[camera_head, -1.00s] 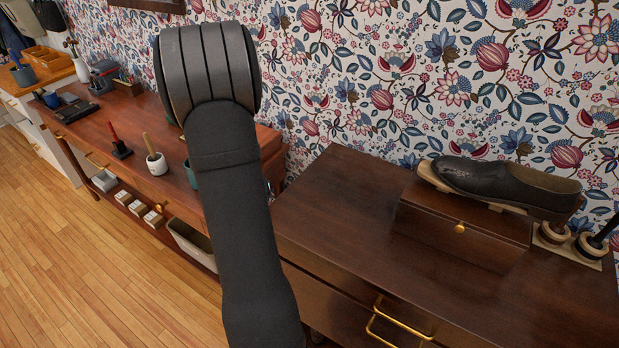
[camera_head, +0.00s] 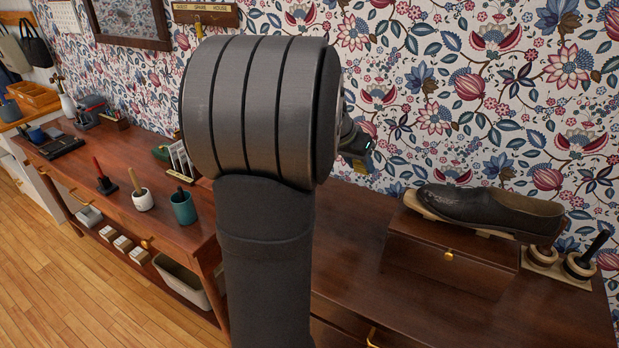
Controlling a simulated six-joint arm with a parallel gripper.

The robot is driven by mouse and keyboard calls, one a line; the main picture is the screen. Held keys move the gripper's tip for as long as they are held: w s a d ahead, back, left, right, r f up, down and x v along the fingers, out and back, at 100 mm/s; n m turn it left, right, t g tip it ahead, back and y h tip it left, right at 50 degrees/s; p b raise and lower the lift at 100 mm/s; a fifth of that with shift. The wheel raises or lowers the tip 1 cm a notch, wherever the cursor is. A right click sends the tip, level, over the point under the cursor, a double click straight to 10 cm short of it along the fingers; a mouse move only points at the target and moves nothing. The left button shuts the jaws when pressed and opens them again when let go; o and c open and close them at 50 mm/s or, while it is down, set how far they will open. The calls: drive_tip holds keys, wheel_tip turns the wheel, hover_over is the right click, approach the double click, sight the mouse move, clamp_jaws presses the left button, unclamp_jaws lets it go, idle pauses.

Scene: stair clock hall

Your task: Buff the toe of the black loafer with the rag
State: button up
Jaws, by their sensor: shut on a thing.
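The black loafer (camera_head: 490,208) rests on a pale wooden support on top of a small brown box at the right. Its toe points left and its open top faces up. My gripper (camera_head: 357,148) shows only in part, past the right side of my large grey arm joint, well left of the loafer and apart from it. A small mustard-yellow patch at its lower side looks like the rag (camera_head: 356,164). The fingertips and most of the cloth are hidden.
The box (camera_head: 440,262) has a brass knob and stands on a dark wooden cabinet (camera_head: 345,235). Round-based dark-handled tools (camera_head: 580,264) stand right of the loafer. A teal cup (camera_head: 184,207) and a white pot (camera_head: 143,200) stand on the left table. Patterned wallpaper closes the back.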

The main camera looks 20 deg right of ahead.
sight(439, 189)
drive_tip(key=s+d+r+m+g, duration=0.1)
drive_tip(key=s+d+r, duration=0.2)
drive_tip(key=s, duration=0.1)
drive_tip(key=s+d+r+m, duration=0.2)
drive_tip(key=s+d+r, duration=0.1)
drive_tip(key=s+d, duration=0.1)
drive_tip(key=s+d+r+m+g, duration=0.1)
drive_tip(key=s+d+r, duration=0.2)
drive_tip(key=s, duration=0.2)
drive_tip(key=shift+s+d+m+g, duration=0.15)
drive_tip(key=shift+d+m+g, duration=0.15)
drive_tip(key=shift+m, duration=0.1)
drive_tip(key=shift+s+d+f, duration=0.1)
drive_tip(key=shift+s+f, duration=0.05)
drive_tip(key=shift+s+d+f, duration=0.1)
drive_tip(key=shift+d+f, duration=0.05)
drive_tip(key=shift+f, duration=0.85)
drive_tip(key=shift+s+d+f, duration=0.1)
drive_tip(key=shift+f, duration=0.9)
drive_tip(key=shift+s+d+f, duration=0.1)
drive_tip(key=shift+f, duration=0.65)
